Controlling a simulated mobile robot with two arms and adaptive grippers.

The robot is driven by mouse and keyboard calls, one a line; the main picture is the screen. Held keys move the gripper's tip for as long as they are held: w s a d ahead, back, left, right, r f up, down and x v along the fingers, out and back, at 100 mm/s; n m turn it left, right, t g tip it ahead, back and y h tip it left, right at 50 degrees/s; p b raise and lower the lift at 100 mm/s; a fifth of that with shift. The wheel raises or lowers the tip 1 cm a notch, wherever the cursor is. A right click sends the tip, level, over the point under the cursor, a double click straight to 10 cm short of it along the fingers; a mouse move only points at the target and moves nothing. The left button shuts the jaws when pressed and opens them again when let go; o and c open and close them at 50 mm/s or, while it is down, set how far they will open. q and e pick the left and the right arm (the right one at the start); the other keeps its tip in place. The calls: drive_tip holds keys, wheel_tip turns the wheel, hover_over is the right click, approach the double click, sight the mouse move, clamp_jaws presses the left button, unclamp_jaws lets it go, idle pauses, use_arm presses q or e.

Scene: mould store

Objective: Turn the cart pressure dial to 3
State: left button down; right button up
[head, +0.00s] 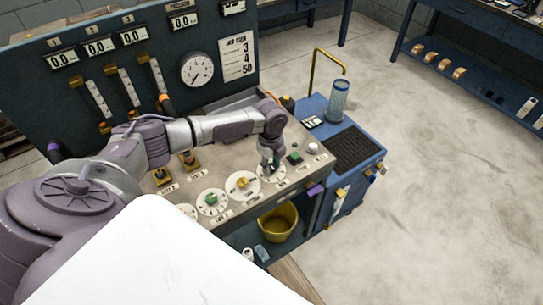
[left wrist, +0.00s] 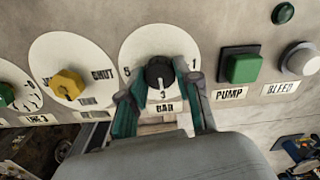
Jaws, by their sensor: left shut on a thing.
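The pressure dial is a round white plate (left wrist: 150,42) marked 5, 3 and 1, with a BAR label below it. Its black knob (left wrist: 159,70) sits in the middle, and a pale mark on it seems to point down toward the 3. My left gripper (left wrist: 158,80) is shut on the knob, with one teal finger on each side. In the head view my left gripper (head: 268,163) reaches down onto the same dial (head: 281,174) on the sloping panel and partly hides it. My right gripper is not in view.
A yellow valve knob (left wrist: 68,84) is left of the dial. The green PUMP button (left wrist: 243,68) and pale BLEED button (left wrist: 298,58) are right of it. A blue cart (head: 366,160) stands beside the panel. A yellow bucket (head: 279,222) is below.

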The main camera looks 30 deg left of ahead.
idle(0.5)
use_arm(q)
drive_tip(key=c, duration=0.8)
unclamp_jaws()
drive_tip(key=shift+r, duration=0.1)
wheel_tip(320, 180, up, 12)
drive_tip(key=shift+s, duration=0.1)
